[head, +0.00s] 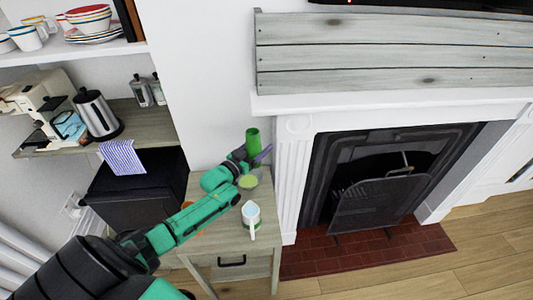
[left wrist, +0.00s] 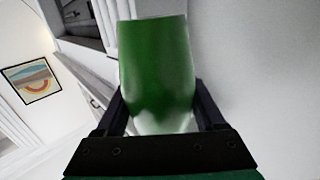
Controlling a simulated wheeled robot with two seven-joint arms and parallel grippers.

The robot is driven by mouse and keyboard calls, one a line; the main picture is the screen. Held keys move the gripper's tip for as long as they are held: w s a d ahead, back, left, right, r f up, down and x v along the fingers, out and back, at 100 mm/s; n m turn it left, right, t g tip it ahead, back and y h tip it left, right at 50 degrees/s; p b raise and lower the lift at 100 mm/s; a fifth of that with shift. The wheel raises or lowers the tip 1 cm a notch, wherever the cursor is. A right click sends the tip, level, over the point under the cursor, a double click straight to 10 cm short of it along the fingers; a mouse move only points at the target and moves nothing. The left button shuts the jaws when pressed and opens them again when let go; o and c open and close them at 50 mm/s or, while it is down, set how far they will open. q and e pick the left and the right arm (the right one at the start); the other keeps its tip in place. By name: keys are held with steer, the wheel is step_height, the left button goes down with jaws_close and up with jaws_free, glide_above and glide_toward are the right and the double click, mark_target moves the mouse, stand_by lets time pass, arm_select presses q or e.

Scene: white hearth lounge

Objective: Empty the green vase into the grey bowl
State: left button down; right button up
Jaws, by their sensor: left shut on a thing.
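The green vase (head: 252,142) is held above the far end of the small wooden side table, near the white wall. It looks about upright. My left gripper (head: 246,156) is shut on it. In the left wrist view the vase (left wrist: 155,65) stands between the two dark fingers of the gripper (left wrist: 160,118); its inside does not show. A round pale green thing (head: 248,182) lies on the table just below, partly hidden by my arm. I cannot make out a grey bowl for certain. My right gripper is not in view.
A white cup with a long handle (head: 251,215) stands on the side table (head: 228,243). A bit of orange (head: 190,233) shows behind my arm. The white fireplace surround (head: 291,180) is close on the right. A kettle (head: 97,115) stands on the shelf at left.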

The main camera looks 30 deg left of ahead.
arm_select(q)
steer(key=shift+r+p, duration=2.05)
steer(key=shift+r, duration=0.2)
steer(key=shift+f, duration=0.1)
steer(key=shift+f, duration=0.1)
